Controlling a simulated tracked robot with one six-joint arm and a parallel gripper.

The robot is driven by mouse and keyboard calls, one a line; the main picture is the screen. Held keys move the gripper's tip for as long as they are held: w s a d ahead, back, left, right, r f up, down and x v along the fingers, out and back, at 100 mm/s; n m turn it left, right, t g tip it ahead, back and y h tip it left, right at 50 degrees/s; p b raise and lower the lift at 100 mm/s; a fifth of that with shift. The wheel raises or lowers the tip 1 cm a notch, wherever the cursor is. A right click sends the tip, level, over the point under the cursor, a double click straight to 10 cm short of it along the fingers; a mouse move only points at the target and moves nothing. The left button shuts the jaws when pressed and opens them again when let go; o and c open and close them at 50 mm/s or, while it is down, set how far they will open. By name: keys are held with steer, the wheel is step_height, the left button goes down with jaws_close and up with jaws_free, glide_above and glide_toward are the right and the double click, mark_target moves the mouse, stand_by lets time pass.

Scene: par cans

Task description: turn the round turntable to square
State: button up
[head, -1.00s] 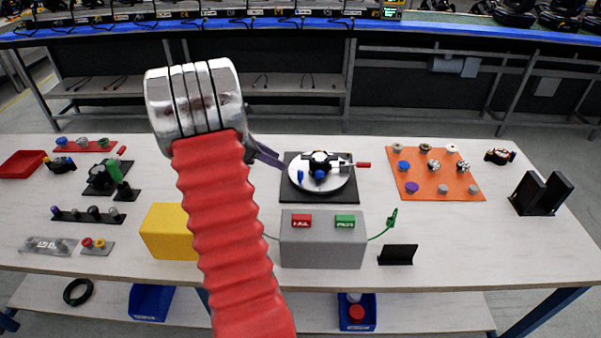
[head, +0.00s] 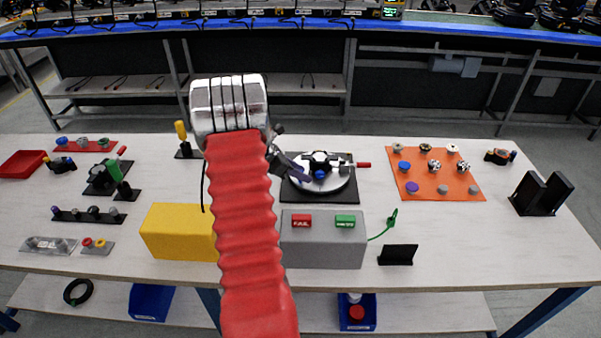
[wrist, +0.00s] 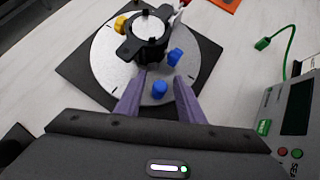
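The round turntable (head: 338,183) is a white disc on a black square base (head: 292,194) at the table's back middle. It carries a black fixture (wrist: 147,38) with blue knobs (wrist: 159,89) and a yellow knob (wrist: 122,24). A red-tipped handle (head: 363,165) points right from it in the head view. My gripper (wrist: 159,82) has two purple fingers, spread apart over the disc's near edge, with a blue knob showing between their tips. Nothing is clamped between them. Whether the fingers touch the disc or knobs I cannot tell. In the head view my arm hides part of the table left of the turntable.
A grey box (head: 322,248) with red and green labels stands in front of the turntable, a yellow block (head: 178,232) to its left. An orange board (head: 437,175) with several knobs lies to the right. A yellow-handled tool (head: 181,132) stands behind left.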

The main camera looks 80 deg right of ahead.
jaws_close()
stand_by(0.4)
